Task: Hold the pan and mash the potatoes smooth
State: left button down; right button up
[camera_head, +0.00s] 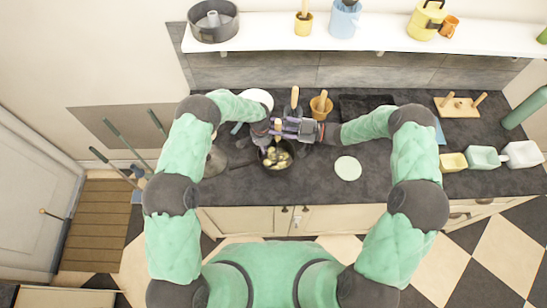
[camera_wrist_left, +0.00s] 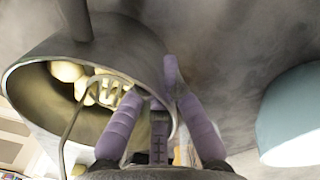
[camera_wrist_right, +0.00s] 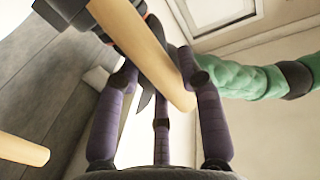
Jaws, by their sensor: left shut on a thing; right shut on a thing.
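The dark pan (camera_head: 289,162) stands on the counter with pale yellow potatoes (camera_head: 275,157) in it. In the left wrist view the pan (camera_wrist_left: 130,48) is close, with potato lumps (camera_wrist_left: 68,70) and a bent-wire masher head (camera_wrist_left: 70,125) inside. My left gripper (camera_head: 264,140) is shut on the pan's rim, its purple fingers (camera_wrist_left: 172,95) either side of the wall. My right gripper (camera_head: 280,126) is above and behind the pan. In the right wrist view its fingers (camera_wrist_right: 162,75) are shut on the masher's wooden handle (camera_wrist_right: 145,50). Much of the masher is hidden by the grippers in the head view.
An orange crock (camera_head: 318,113) with a wooden-handled tool stands behind the right gripper. A pale green disc (camera_head: 348,168) lies right of the pan. A white round thing (camera_head: 259,97) is behind the left arm. Small containers (camera_head: 483,157) stand far right. The counter's front is mostly clear.

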aim_at(275, 123)
jog(key=shift+f, duration=1.6)
jog(key=shift+r, duration=1.55)
jog(key=shift+s+a, duration=0.45)
jog(key=shift+a, duration=0.05)
jog(key=shift+r, duration=1.55)
jog(key=shift+w, duration=0.1)
